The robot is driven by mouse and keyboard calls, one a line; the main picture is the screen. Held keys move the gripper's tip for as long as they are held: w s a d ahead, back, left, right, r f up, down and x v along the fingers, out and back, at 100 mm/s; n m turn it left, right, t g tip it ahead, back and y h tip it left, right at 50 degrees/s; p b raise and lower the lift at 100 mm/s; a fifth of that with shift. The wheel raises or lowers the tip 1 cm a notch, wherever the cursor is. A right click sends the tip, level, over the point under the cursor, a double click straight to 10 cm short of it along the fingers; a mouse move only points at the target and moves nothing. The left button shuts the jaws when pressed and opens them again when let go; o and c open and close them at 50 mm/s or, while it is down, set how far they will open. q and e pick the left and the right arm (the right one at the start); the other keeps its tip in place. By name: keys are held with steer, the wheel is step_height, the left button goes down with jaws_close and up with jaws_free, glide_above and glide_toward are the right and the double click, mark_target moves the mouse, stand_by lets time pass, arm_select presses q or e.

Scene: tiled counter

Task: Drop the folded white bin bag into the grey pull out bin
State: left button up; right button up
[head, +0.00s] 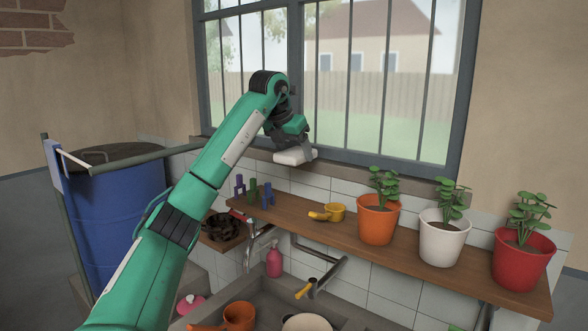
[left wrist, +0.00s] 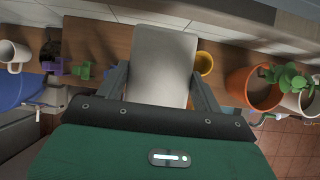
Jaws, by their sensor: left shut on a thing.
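My left gripper (head: 302,146) is shut on the folded white bin bag (head: 293,157), a flat pale block. It holds the bag in the air above the wooden shelf, in front of the window sill. In the left wrist view the bag (left wrist: 163,58) stands out between the two fingers of my left gripper (left wrist: 160,88), with the shelf behind it. I cannot make out a grey pull out bin in either view. My right gripper is not in view.
A wooden shelf (head: 335,236) holds purple and green pegs, a yellow cup (head: 335,212) and orange, white and red plant pots. Below is a sink (head: 262,287) with a tap and a pink bottle (head: 274,263). A blue barrel (head: 115,215) stands left.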

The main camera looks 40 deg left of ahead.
mark_target(300, 149)
arm_select(q)
steer(key=shift+r, duration=2.3)
